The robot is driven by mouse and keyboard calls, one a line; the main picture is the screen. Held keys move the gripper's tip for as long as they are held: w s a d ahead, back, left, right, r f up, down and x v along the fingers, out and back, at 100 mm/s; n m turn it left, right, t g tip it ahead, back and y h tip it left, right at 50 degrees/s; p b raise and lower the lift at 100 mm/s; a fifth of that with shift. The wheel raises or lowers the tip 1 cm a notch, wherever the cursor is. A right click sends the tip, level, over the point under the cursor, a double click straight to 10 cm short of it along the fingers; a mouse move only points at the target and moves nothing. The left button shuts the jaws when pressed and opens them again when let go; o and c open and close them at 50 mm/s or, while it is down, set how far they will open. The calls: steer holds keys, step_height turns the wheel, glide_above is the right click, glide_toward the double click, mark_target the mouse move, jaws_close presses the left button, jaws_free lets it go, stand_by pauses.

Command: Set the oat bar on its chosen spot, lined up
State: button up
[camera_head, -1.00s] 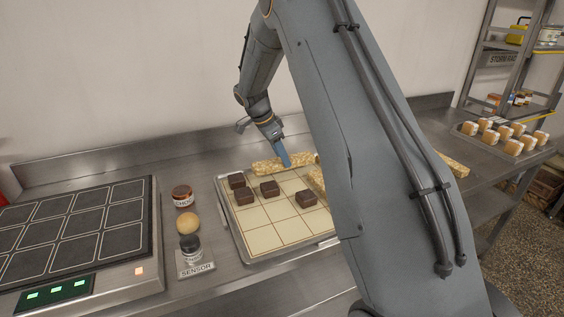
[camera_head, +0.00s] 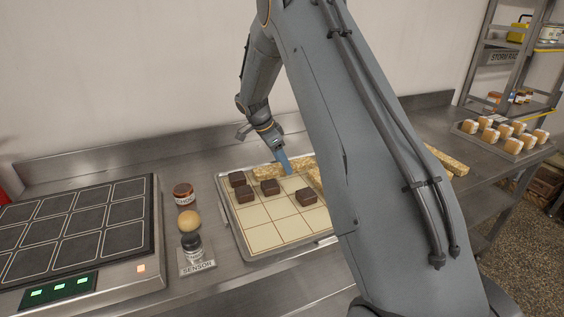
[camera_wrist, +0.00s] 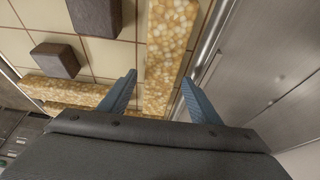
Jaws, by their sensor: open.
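My gripper (camera_head: 288,174) is over the far right part of the gridded tray (camera_head: 262,238). In the wrist view its two fingers (camera_wrist: 160,75) are open, one on each side of a pale, grainy oat bar (camera_wrist: 167,50). A gap shows on both sides of the bar. This bar lies along the tray's rim side; its near end is hidden by my gripper's body. More oat bar (camera_wrist: 62,89) lies crosswise at left in the wrist view. In the head view one oat bar (camera_head: 267,173) lies along the tray's back edge, and another (camera_head: 314,178) is mostly behind my arm.
Several dark brown squares (camera_head: 306,197) sit on the tray; its front cells are bare. A further oat bar (camera_head: 446,161) lies right of my arm. A tray of small cakes (camera_head: 497,130) is far right.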

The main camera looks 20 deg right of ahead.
steer(key=b+v, duration=0.4)
steer(key=v, duration=0.8)
steer(key=s+a+f+n+y, duration=0.1)
steer(key=s+a+f+n, duration=0.2)
steer(key=s+n, duration=0.3)
steer(key=s+a+f+n+y, duration=0.2)
steer(key=s+n, duration=0.4)
steer(key=s, duration=1)
steer(key=s+a+f+n+y, duration=0.1)
steer(key=s+a+f+n, duration=0.3)
steer(key=s, duration=0.7)
steer(key=shift+s+a+f+n+t, duration=0.15)
steer(key=shift+s+a+n+t, duration=0.25)
steer(key=shift+n, duration=0.6)
